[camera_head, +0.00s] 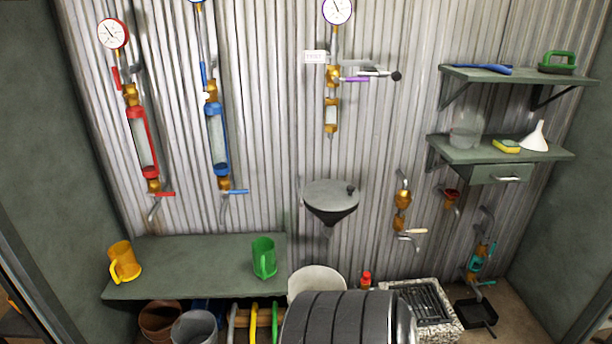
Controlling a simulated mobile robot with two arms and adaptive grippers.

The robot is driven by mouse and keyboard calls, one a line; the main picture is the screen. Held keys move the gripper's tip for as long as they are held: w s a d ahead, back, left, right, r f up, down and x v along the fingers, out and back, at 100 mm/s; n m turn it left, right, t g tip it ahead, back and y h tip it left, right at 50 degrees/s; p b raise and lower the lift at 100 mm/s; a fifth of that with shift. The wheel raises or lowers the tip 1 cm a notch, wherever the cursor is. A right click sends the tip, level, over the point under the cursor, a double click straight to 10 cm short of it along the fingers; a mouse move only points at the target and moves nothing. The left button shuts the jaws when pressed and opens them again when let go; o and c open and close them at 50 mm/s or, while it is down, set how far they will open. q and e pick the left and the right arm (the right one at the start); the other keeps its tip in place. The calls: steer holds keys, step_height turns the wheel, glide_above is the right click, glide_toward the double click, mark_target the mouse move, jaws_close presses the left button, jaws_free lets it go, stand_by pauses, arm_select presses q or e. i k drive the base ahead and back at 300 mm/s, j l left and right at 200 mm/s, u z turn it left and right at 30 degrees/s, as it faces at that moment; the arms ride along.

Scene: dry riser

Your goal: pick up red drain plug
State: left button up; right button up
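Two small red things show in the head view, and I cannot tell for sure which is the red drain plug. One is a dark red round piece (452,194) at the upper end of a short pipe on the corrugated wall, right of the brass tap. The other is a small upright red object (366,280) low by the wall, left of the floor grate; its lower part is hard to make out. Neither of my grippers is in view, and nothing is seen touching either red thing.
A grey bench (200,262) at left holds a yellow mug (121,262) and a green mug (264,258). A grey basin (331,196) juts from the wall. Two shelves (500,150) hang at right. A stone-rimmed grate (424,304) and black pan (476,314) lie on the floor.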

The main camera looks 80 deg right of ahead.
mark_target(366, 279)
steer(key=z, duration=2.05)
